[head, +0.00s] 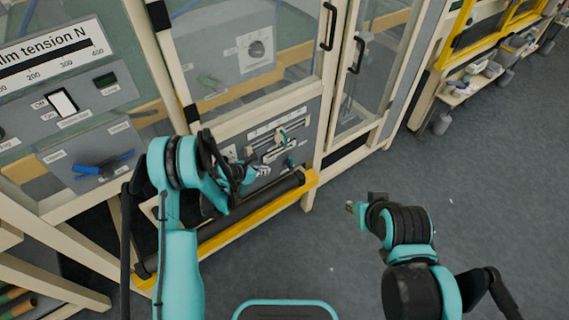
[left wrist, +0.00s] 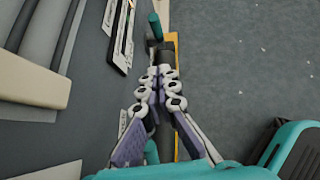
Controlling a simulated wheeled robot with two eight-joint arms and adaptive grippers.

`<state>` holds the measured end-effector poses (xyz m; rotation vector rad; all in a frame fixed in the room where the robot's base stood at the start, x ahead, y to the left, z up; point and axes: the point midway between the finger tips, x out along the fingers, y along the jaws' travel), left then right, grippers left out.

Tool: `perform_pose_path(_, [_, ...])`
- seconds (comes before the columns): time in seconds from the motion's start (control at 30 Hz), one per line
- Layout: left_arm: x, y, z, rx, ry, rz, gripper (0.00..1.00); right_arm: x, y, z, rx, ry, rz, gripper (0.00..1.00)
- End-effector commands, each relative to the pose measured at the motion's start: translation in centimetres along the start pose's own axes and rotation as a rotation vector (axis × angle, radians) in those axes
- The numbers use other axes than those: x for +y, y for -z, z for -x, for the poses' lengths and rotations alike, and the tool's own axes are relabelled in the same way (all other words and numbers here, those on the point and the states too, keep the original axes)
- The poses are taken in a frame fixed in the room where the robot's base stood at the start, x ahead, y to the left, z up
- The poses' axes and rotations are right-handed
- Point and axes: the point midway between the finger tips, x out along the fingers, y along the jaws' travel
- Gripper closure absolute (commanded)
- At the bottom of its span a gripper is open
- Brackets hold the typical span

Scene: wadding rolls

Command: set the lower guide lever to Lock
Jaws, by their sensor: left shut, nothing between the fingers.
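The guide panel (head: 283,125) is low on the machine front, with slotted light plates. My left gripper (head: 264,170) is shut and empty, just left of the lower handle. In the left wrist view my left gripper (left wrist: 163,72) points toward a teal handle (left wrist: 154,26) just beyond its fingertips; contact is not clear. The Lock mark is too small to read. My right gripper (head: 352,207) is over the floor, its opening unclear.
A dark roller (head: 285,188) and a yellow rail (head: 245,226) run below the panel. Glass doors with black handles (head: 328,27) stand above. A film tension panel (head: 50,60) with a blue lever (head: 100,167) is at left. The floor (head: 480,200) at right is clear.

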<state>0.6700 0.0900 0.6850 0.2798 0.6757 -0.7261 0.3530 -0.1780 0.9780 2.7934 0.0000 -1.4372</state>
Motion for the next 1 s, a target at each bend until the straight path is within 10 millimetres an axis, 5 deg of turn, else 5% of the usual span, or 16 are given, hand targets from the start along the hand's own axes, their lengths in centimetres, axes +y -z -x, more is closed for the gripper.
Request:
perform_pose_path(0.27, [-0.2, 0.6, -2.7, -0.005, 0.007, 0.03, 1.0, 0.0, -0.5, -0.7, 0.0, 0.0, 0.0, 0.73])
perform_pose_path(0.67, [-0.2, 0.7, -11.1, -0.005, 0.004, 0.027, 1.0, 0.0, -2.2, -3.1, 0.0, 0.0, 0.0, 0.73])
perform_pose_path(1.0, [-0.1, -2.3, -13.2, -0.005, 0.004, 0.028, 1.0, 0.0, -2.9, -4.0, 0.0, 0.0, 0.0, 0.73])
